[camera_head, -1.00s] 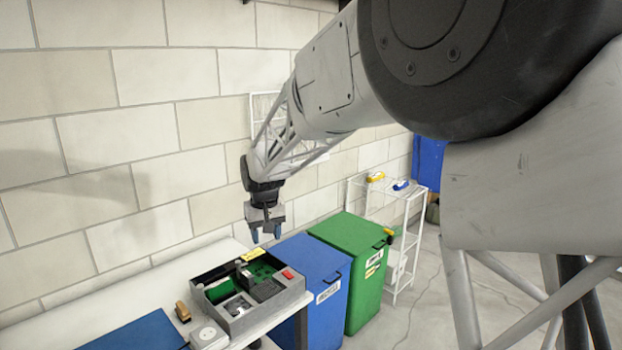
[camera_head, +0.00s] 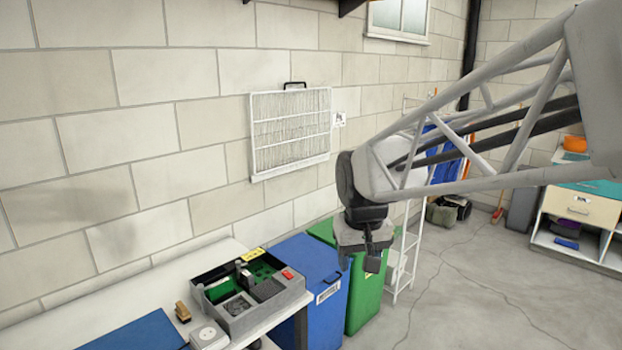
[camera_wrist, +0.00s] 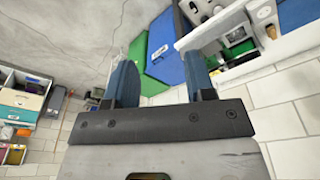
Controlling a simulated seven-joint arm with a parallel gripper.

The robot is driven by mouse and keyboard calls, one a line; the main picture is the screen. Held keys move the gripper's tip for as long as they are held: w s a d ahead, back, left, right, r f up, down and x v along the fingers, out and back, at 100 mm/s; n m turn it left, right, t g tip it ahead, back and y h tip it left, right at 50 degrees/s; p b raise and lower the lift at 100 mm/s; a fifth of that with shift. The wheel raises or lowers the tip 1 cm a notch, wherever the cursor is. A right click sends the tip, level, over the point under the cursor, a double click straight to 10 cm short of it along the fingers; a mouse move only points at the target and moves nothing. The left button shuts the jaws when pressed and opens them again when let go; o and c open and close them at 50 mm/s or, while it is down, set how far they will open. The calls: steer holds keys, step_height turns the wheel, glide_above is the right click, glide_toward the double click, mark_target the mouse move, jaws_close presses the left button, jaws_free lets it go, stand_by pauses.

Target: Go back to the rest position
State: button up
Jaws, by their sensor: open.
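My gripper (camera_head: 357,264) hangs at the end of my arm, in front of the green bin and to the right of the blue bin in the head view. In the wrist view my gripper (camera_wrist: 163,82) shows two blue fingers spread wide apart, with nothing held between them. The green bin and blue bin show beyond the fingers there. The arm reaches in from the right of the head view.
A workbench (camera_head: 60,325) at lower left bears a grey tray of parts (camera_head: 262,318). Beside it stand a blue bin (camera_head: 315,262) and a green bin (camera_head: 362,305). A white wire rack (camera_head: 412,240) is behind my arm. Open floor (camera_head: 450,310) lies to the right.

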steer(key=s+d+f+m, duration=0.1)
steer(key=s+d, duration=0.3)
steer(key=s, duration=0.6)
steer(key=s+d+f+m, duration=0.1)
steer(key=s+d+f, duration=0.2)
steer(key=s, duration=0.8)
steer(key=shift+d+f+t, duration=0.15)
steer(key=shift+d+t, duration=0.25)
steer(key=shift+d, duration=0.85)
steer(key=shift+w, duration=0.1)
